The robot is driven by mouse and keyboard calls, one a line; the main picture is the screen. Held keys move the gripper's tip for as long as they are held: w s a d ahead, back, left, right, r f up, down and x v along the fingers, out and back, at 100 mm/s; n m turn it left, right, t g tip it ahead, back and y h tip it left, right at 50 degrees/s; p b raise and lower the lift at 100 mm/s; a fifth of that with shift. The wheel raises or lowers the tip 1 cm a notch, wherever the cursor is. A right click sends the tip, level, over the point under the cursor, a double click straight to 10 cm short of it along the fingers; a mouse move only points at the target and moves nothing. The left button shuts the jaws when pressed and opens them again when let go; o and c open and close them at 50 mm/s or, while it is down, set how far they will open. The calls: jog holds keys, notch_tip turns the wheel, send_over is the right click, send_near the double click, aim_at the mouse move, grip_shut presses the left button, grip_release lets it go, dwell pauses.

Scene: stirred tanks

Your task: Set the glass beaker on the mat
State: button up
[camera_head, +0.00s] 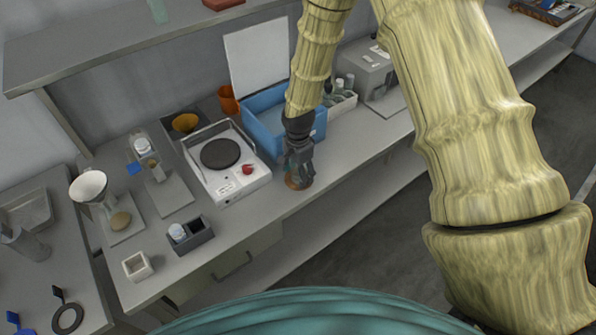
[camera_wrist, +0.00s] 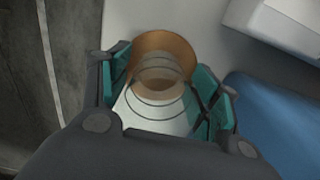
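My gripper (camera_head: 298,163) points down over the front edge of the bench, just right of the white hot plate. In the wrist view its two green-padded fingers (camera_wrist: 162,92) stand on both sides of the clear glass beaker (camera_wrist: 158,108), close against its wall. The beaker shows as thin dark rim lines. A round brown mat (camera_wrist: 178,43) shows behind and through the glass, and at the gripper's foot in the head view (camera_head: 297,184). I cannot tell whether the beaker's base touches it.
The white hot plate (camera_head: 244,184) with a dark round top stands left of the gripper. A blue open box (camera_head: 262,118) is close behind it. The bench edge and floor are in front.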

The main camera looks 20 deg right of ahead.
notch_tip(320, 180, up, 12)
jog(key=b, duration=0.4)
jog(key=shift+r, duration=0.15)
dwell(0.7)
dwell(1.0)
